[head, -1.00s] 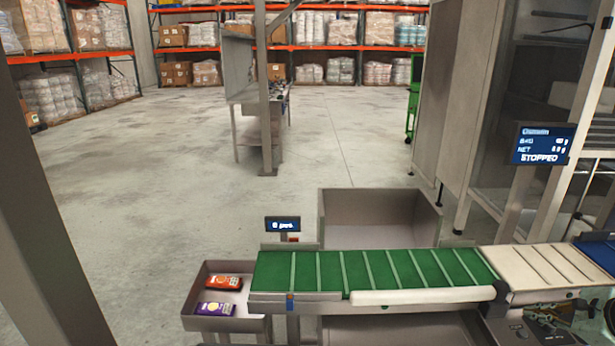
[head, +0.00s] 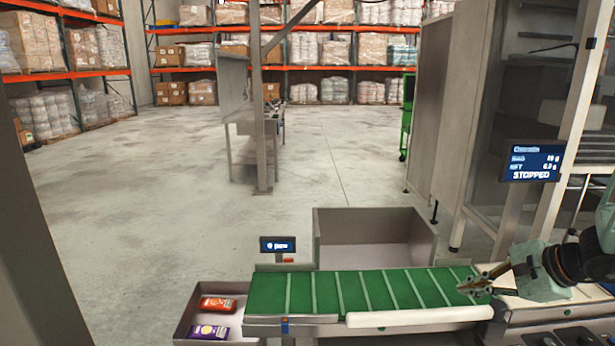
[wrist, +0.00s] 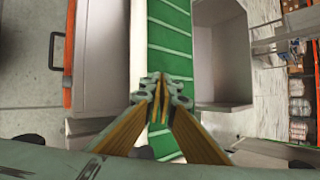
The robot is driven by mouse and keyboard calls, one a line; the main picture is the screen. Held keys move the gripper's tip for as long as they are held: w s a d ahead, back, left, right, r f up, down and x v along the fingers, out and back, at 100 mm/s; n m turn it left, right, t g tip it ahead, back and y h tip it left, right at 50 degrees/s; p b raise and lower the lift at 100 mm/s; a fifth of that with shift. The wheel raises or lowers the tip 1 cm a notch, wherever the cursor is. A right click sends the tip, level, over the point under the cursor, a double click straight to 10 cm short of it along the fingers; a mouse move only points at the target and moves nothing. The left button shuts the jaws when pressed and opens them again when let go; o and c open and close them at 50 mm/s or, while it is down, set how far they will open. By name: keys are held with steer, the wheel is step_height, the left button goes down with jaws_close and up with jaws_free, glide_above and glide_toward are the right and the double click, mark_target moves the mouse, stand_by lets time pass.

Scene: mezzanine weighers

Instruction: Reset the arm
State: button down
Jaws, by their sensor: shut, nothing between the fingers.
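My gripper (head: 474,287) is at the right end of the green conveyor belt (head: 318,291) in the head view, with its fingers pointing left. In the wrist view my gripper (wrist: 158,122) shows its fingers shut and empty, over the green belt (wrist: 170,40). I cannot tell its exact height above the belt. My arm comes in from the right edge of the head view.
A grey tray (head: 182,325) at the belt's left end holds an orange pack (head: 218,304) and a purple pack (head: 208,332). An empty grey bin (head: 375,225) stands behind the belt. A screen (head: 532,162) reads STOPPED. The belt carries nothing I can see.

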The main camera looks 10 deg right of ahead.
steer(key=s+a+r+n+g, duration=0.1)
steer(key=s+a+r+n, duration=0.15)
steer(key=a+r, duration=0.45)
steer(key=s+a+r+n+g+y, duration=0.1)
steer(key=s+a+r+n+g, duration=0.2)
steer(key=a, duration=0.9)
steer(key=s+a+r+n, duration=0.1)
steer(key=a+r+n, duration=0.35)
steer(key=a, duration=0.45)
steer(key=s+a+r+n+g+h, duration=0.2)
steer(key=s+a+r+n, duration=0.3)
steer(key=s+a, duration=0.5)
steer(key=s+d+r+n+t+h, duration=0.1)
steer(key=s+r+n, duration=0.1)
steer(key=s, duration=0.4)
steer(key=s+d+r+n+t+h, duration=0.1)
steer(key=s+r+n, duration=0.2)
steer(key=s, duration=0.4)
steer(key=shift+s+d+h, duration=0.15)
steer(key=shift+s+h, duration=0.05)
steer(key=shift+h, duration=0.1)
steer(key=shift+r, duration=0.1)
